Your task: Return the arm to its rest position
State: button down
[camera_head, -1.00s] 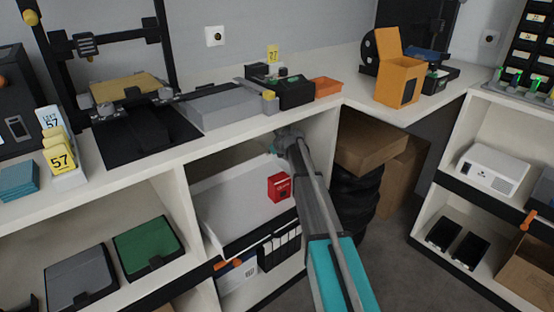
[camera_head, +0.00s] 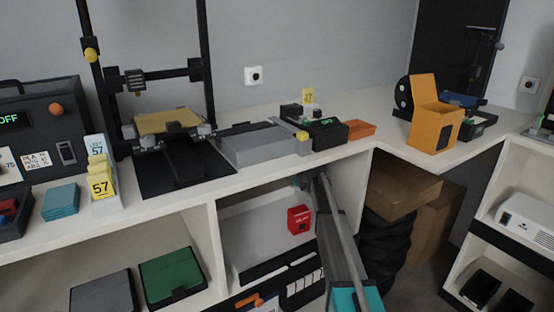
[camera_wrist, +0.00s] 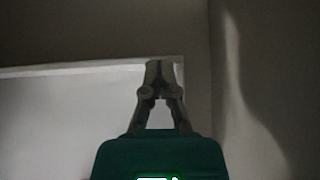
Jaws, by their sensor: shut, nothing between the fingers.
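My arm (camera_head: 340,235) reaches from the lower edge of the head view into the shelf compartment under the counter. Its far end is close to the compartment's right side, and my gripper is mostly hidden there. In the wrist view my gripper (camera_wrist: 160,72) is shut, its fingertips together and empty. It points toward a pale panel (camera_wrist: 70,115) with a lighter top edge, and a dark wall rises on the right. A red box (camera_head: 299,219) is in the same compartment, left of my arm, at a white panel (camera_head: 255,240).
The counter (camera_head: 240,185) above my arm carries a 3D printer (camera_head: 170,125), a grey box (camera_head: 262,147), an orange tray (camera_head: 360,131) and an orange box (camera_head: 433,127). Brown cartons (camera_head: 400,188) and dark tyre-like rings (camera_head: 385,245) stand right of the arm.

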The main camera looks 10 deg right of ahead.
jog(key=shift+w+a+r, duration=0.1)
jog(key=shift+w+r, duration=0.1)
